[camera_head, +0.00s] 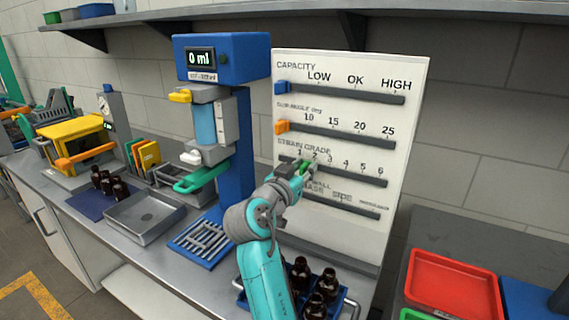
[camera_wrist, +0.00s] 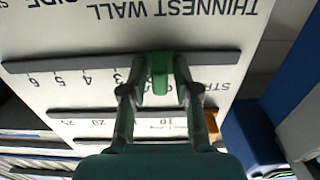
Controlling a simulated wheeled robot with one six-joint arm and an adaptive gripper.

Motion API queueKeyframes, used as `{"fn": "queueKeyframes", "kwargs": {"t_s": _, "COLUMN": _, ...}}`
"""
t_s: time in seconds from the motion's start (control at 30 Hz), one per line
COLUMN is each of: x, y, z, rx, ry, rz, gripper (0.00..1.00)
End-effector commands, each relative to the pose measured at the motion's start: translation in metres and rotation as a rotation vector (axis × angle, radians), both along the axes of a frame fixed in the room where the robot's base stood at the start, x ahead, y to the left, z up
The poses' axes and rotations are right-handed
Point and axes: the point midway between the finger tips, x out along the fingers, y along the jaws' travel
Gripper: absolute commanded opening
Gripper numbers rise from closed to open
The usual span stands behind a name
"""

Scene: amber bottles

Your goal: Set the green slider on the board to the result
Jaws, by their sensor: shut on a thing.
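The white board (camera_head: 348,72) stands upright behind the bench, with labelled rails for capacity, an angle in degrees, strain grade and thinnest wall. The green slider (camera_head: 307,168) is on the strain grade rail (camera_head: 350,176), near the 1 and 2 marks. In the wrist view the green slider (camera_wrist: 159,70) sits between my fingers, just beside the 3 mark; the lower marks there are hidden. My gripper (camera_wrist: 162,94) is shut on it. In the head view my gripper (camera_head: 296,176) covers the left part of the lower rails.
The blue slider (camera_head: 283,88) is at the capacity rail's left end, left of LOW. The orange slider (camera_head: 282,127) is left of 10. A blue machine (camera_head: 222,60) reading 0 ml stands left of the board. Amber bottles (camera_head: 327,284) stand below my arm; a red tray (camera_head: 454,283) lies right.

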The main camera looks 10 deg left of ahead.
Motion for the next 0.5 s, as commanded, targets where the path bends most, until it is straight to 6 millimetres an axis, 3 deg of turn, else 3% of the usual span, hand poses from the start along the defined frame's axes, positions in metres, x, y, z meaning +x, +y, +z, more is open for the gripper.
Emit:
{"fn": "queueKeyframes", "kwargs": {"t_s": 0.03, "x": -0.004, "y": -0.015, "z": -0.001, "rx": 0.001, "ry": 0.000, "rz": -0.005, "gripper": 0.00}}
{"fn": "queueKeyframes", "kwargs": {"t_s": 0.2, "x": -0.015, "y": -0.043, "z": -0.001, "rx": 0.000, "ry": 0.000, "rz": -0.003, "gripper": 0.00}}
{"fn": "queueKeyframes", "kwargs": {"t_s": 0.5, "x": -0.019, "y": -0.050, "z": 0.000, "rx": -0.001, "ry": 0.000, "rz": 0.000, "gripper": 0.00}}
